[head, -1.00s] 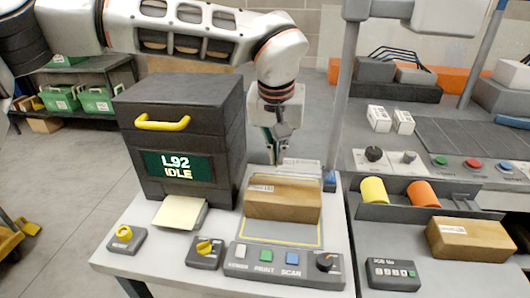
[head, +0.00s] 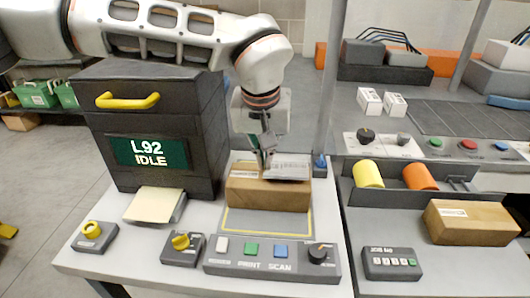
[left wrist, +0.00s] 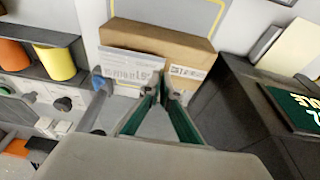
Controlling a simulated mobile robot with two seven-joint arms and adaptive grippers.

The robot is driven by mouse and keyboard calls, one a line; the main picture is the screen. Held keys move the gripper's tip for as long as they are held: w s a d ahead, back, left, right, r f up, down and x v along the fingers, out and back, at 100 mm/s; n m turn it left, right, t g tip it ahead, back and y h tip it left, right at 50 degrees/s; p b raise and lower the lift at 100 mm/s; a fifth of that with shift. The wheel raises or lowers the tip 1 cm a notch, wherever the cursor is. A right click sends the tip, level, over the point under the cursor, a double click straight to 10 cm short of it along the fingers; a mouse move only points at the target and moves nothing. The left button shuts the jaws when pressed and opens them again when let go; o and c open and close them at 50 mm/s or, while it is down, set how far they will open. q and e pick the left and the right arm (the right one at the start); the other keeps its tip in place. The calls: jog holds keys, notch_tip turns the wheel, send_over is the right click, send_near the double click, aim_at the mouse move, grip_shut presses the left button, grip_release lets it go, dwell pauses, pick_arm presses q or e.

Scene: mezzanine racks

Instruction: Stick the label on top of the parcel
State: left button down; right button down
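The label (head: 288,172) is a white printed sheet over the back right of the parcel's top. In the left wrist view the label (left wrist: 130,66) lies along the parcel's near edge. My left gripper (head: 265,158) points down at the parcel's back edge, its fingertips (left wrist: 160,92) nearly together on the label's edge. I cannot tell whether the label touches the parcel. My right gripper is out of view.
The black printer (head: 155,130) reading "L92 IDLE" stands close at left, with a pale sheet (head: 155,203) before it. A button panel (head: 270,260) lies in front of the pad. Another brown parcel (head: 470,222) sits on the right bench.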

pick_arm(q)
jog(key=shift+f, duration=0.6)
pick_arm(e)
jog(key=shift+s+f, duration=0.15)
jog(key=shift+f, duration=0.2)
pick_arm(q)
jog(key=shift+r, duration=0.1)
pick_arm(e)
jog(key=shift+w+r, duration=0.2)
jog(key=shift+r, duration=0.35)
pick_arm(q)
jog(key=shift+f+p, duration=0.2)
jog(key=shift+p, duration=0.2)
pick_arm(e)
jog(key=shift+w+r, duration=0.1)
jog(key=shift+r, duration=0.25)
pick_arm(q)
jog(key=shift+f, duration=0.1)
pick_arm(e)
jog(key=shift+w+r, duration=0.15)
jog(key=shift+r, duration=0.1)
pick_arm(q)
jog(key=shift+p, duration=0.35)
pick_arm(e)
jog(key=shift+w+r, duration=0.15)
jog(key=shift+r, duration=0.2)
pick_arm(q)
jog(key=shift+s+f, duration=0.1)
jog(key=shift+f, duration=0.15)
dwell(0.6)
